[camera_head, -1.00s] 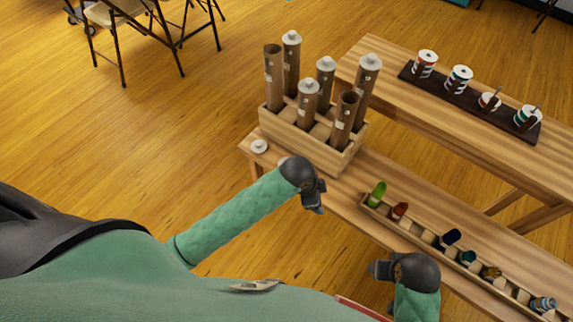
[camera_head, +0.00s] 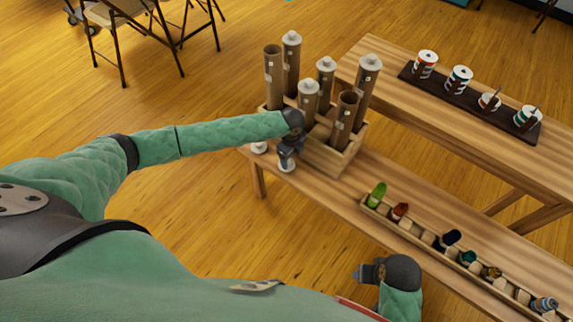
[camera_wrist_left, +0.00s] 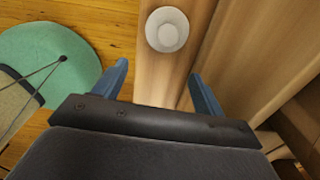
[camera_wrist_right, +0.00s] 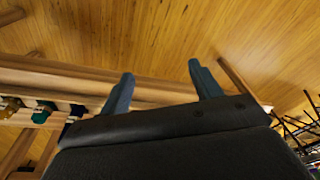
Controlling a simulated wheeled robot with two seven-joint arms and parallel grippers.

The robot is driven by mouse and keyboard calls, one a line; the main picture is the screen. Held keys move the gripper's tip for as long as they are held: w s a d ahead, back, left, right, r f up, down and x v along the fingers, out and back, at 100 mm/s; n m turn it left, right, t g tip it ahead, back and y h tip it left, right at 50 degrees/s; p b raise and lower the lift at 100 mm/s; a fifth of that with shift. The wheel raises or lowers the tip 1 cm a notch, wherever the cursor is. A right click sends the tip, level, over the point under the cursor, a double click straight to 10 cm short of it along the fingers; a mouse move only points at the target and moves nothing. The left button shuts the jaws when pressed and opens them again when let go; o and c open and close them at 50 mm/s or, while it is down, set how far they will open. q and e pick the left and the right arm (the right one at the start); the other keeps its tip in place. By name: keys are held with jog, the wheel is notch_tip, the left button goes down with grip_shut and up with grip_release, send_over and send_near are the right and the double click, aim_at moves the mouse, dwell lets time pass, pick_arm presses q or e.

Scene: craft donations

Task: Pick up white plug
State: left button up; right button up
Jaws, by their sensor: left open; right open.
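The white plug (camera_head: 259,149) is a round cap lying on the near left end of the lower bench, beside the tube crate, partly covered by my left arm in the head view. In the left wrist view the plug (camera_wrist_left: 167,30) lies beyond the fingertips, roughly centred between them. My left gripper (camera_head: 286,163) points down over the bench edge, just right of the plug; it is open and empty in its wrist view (camera_wrist_left: 160,73). A pale patch shows at its tips in the head view; I cannot tell what it is. My right gripper (camera_head: 360,272) is open, off the bench's front edge.
A wooden crate (camera_head: 322,156) of upright brown tubes, some white-capped, stands close to the left gripper. A narrow divided tray (camera_head: 420,232) with small coloured items lies to the right. A dark board (camera_head: 447,90) with spools sits on the higher bench.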

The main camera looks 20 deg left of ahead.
pick_arm(q)
jog(key=shift+w+a, duration=0.4)
jog(key=shift+a, duration=0.25)
jog(key=shift+w+a, duration=0.4)
jog(key=shift+a, duration=0.2)
jog(key=shift+w+a, duration=0.1)
jog(key=shift+a, duration=0.05)
notch_tip(320, 180, down, 2)
jog(key=shift+f+p, duration=0.15)
jog(key=shift+p, duration=0.15)
notch_tip(320, 180, down, 4)
jog(key=shift+f+p, duration=0.15)
jog(key=shift+p, duration=0.65)
jog(key=shift+f, duration=0.6)
pick_arm(e)
notch_tip(320, 180, down, 10)
jog(key=shift+w+a, duration=0.15)
jog(key=shift+w, duration=0.25)
pick_arm(q)
jog(key=shift+c, duration=0.2)
jog(key=c, duration=0.6)
